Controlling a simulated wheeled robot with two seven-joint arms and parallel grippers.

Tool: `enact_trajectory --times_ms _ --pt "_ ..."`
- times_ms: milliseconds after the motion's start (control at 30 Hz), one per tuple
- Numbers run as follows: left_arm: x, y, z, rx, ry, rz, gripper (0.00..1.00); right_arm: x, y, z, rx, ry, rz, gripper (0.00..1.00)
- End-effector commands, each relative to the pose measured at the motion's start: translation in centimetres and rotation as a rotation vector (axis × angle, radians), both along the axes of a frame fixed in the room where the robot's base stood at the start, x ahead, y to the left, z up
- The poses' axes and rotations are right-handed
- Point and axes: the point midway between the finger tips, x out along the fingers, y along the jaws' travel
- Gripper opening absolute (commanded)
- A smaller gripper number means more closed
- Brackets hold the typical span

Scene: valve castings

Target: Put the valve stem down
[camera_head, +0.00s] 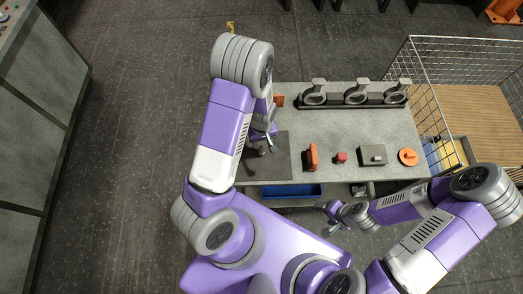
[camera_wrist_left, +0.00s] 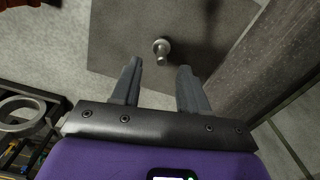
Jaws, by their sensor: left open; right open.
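In the left wrist view the valve stem (camera_wrist_left: 161,48), a small grey metal piece with a round head, stands on a dark mat (camera_wrist_left: 205,22). It is beyond the fingertips, roughly in line with the gap between them, and apart from both. My left gripper (camera_wrist_left: 157,68) is open with nothing between its fingers. In the head view my left gripper (camera_head: 266,146) is over the dark mat (camera_head: 277,170) at the left of the table; the stem is hard to tell apart there. My right gripper (camera_head: 332,217) is open and empty in front of the table.
On the table (camera_head: 330,130) are an orange piece (camera_head: 312,157), a red piece (camera_head: 341,157), a grey block (camera_head: 372,155) and an orange ring (camera_head: 408,157). A rack of valve castings (camera_head: 355,97) stands behind. A blue bin (camera_head: 291,191) is at the front; a wire cage (camera_head: 440,125) is right.

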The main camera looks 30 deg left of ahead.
Motion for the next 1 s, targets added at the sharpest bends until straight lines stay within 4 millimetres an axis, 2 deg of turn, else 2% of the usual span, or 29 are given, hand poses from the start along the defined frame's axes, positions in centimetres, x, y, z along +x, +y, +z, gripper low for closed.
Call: enact_trajectory --times_ms 33,200,500,567,800,1000 --pt "-0.2 0.1 -1.1 0.001 0.005 0.001 0.44 0.0 0.0 -0.2 0.0 0.0 0.0 0.73" --pt "-0.2 0.1 -3.3 0.0 0.003 0.0 0.44 0.0 0.0 -0.6 0.0 0.0 0.0 0.73" --pt "-0.1 0.1 -3.6 0.0 0.0 -0.002 0.44 0.0 0.0 -0.6 0.0 0.0 0.0 0.73" --pt "-0.1 0.1 -3.6 0.0 0.0 -0.002 0.36 0.0 0.0 -0.6 0.0 0.0 0.0 0.73" --pt "-0.2 0.1 -3.6 0.0 0.0 -0.002 0.0 0.0 0.0 -0.5 0.0 0.0 0.0 0.73" --pt "-0.2 0.1 -3.6 0.0 0.0 -0.002 0.0 0.0 0.0 -0.5 0.0 0.0 0.0 0.73"
